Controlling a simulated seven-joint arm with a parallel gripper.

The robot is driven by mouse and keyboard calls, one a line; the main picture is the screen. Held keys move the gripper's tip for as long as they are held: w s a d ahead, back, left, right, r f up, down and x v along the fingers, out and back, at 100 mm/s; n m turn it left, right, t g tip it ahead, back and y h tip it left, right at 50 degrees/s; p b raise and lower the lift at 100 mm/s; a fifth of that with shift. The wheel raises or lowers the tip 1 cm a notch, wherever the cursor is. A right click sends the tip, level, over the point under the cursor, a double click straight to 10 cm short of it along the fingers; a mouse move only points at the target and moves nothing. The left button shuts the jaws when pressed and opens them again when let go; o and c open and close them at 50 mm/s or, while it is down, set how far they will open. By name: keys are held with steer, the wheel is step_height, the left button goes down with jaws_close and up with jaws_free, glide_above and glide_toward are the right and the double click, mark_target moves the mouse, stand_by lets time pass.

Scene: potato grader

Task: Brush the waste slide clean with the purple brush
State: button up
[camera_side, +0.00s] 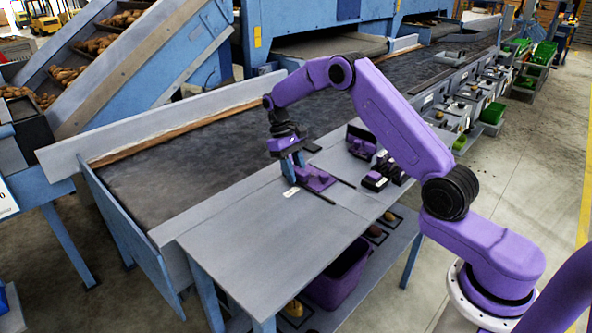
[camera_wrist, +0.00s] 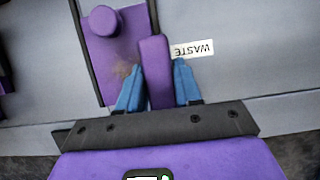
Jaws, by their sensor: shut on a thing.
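The waste slide (camera_wrist: 112,50) is a purple plate with a round purple knob, set between two dark rails. It also shows on the grey table in the side view (camera_side: 321,182). A brownish smudge (camera_wrist: 123,70) lies on the plate, left of my fingers. A white label reading WASTE (camera_wrist: 200,48) is beside the right rail. My gripper (camera_wrist: 157,85) has blue fingers shut on the purple brush (camera_wrist: 154,60), which covers part of the right rail. In the side view my gripper (camera_side: 291,170) is low over the slide's left end. The bristles are hidden; contact is unclear.
Black and purple items (camera_side: 378,178) and a dark upright box (camera_side: 360,142) stand to the right on the table (camera_side: 262,235). A long dark conveyor belt (camera_side: 180,175) runs behind a grey side rail. The table's front left is clear. A purple bin (camera_side: 338,285) is below.

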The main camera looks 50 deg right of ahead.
steer(key=shift+r, duration=3.5)
